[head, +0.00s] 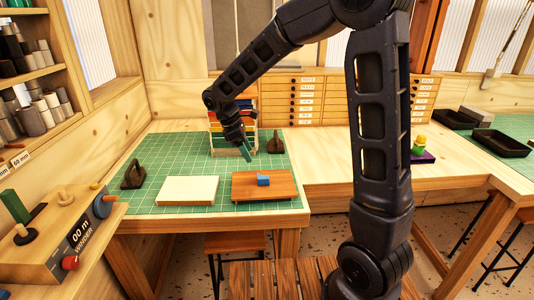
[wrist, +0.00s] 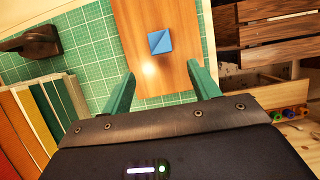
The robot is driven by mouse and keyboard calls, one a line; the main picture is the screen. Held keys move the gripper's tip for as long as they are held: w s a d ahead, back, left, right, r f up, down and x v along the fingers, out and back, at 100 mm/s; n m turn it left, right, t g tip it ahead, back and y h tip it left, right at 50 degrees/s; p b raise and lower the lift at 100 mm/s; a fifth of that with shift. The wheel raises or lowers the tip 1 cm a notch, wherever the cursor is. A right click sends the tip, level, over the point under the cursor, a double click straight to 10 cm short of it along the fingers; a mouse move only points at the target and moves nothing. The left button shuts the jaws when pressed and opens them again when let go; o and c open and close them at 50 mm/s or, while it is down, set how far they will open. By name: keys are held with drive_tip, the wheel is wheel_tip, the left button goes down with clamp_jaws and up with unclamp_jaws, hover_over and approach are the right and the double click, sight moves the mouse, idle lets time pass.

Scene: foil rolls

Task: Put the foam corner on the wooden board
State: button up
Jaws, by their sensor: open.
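A small blue foam corner (head: 263,180) lies on the brown wooden board (head: 246,191) on the green cutting mat. In the wrist view the foam corner (wrist: 160,41) shows two shades of blue and lies on bare wood (wrist: 188,20), inside the board's edges. My gripper (head: 247,153) is above the mat, behind and left of the foam corner in the head view. In the wrist view its teal fingers (wrist: 160,78) are spread apart with nothing between them. The foam corner is beyond the fingertips, apart from them.
A cream slab (head: 187,190) lies left of the board. Dark cast tools (head: 132,175) stand on the mat at left and back right (head: 275,144). A rack of coloured sheets (head: 218,137) stands behind my gripper. A winder box (head: 70,236) is at the left front.

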drive_tip(key=s+d+r+m+t+y, duration=0.15)
drive_tip(key=d+r+m, duration=0.25)
drive_tip(key=d, duration=0.5)
drive_tip(key=s+d+r+m+y, duration=0.1)
drive_tip(key=s+d+r+m, duration=0.25)
drive_tip(key=d, duration=0.45)
drive_tip(key=s+d+r+m+t+y, duration=0.2)
drive_tip(key=s+d+m+t, duration=0.1)
drive_tip(key=s+d+m, duration=0.7)
drive_tip(key=shift+s+d+r, duration=0.3)
drive_tip(key=shift+s+d, duration=0.6)
drive_tip(key=shift+d, duration=0.3)
drive_tip(key=shift+m, duration=0.25)
